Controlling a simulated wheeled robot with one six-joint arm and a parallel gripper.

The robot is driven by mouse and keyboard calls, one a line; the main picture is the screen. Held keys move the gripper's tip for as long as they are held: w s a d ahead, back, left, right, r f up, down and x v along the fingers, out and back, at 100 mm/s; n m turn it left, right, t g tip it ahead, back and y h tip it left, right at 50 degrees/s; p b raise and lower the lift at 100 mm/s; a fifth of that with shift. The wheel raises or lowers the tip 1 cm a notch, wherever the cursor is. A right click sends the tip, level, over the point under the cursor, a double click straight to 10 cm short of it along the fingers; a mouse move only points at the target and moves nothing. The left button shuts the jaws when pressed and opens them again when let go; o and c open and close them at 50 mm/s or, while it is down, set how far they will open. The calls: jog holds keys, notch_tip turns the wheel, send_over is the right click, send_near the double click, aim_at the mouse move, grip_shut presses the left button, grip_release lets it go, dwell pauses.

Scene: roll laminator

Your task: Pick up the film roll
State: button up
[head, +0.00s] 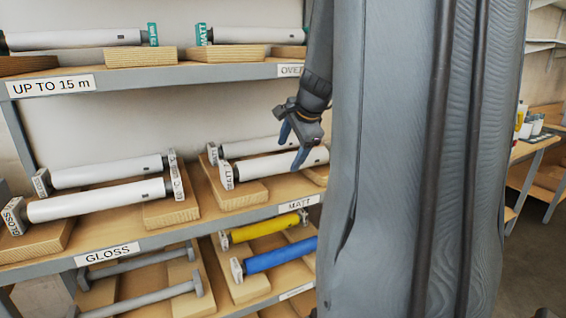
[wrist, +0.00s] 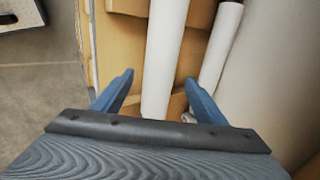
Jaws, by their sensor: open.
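White film rolls lie on wooden cradles on the middle shelf. The front roll on the MATT side (head: 262,168) has a second white roll (head: 240,148) behind it. My gripper (head: 291,154) is open, its blue fingers pointing down at the right part of these rolls. In the wrist view, my gripper (wrist: 159,77) has one white roll (wrist: 163,45) running between its spread fingers, with no visible grip on it. Another white roll (wrist: 221,45) lies right of the right finger.
Two white rolls (head: 95,203) lie on the GLOSS side to the left. The upper shelf (head: 190,75) with more rolls is above. Below are a yellow roll (head: 265,227), a blue roll (head: 280,255) and grey bars (head: 150,298). A wall or panel (wrist: 270,80) stands right in the wrist view.

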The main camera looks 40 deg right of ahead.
aim_at(287, 157)
jog(key=shift+p+x, duration=0.45)
jog(key=shift+x, duration=1.85)
jog(key=shift+s+d, duration=0.1)
grip_shut()
jog(key=shift+r, duration=0.1)
notch_tip(287, 157, up, 3)
jog(key=shift+r+b, duration=0.2)
jog(key=shift+b, duration=0.1)
jog(key=s+a+b, duration=0.4)
jog(key=s, duration=1.3)
jog(key=shift+s+a, duration=0.15)
jog(key=shift+s, duration=0.1)
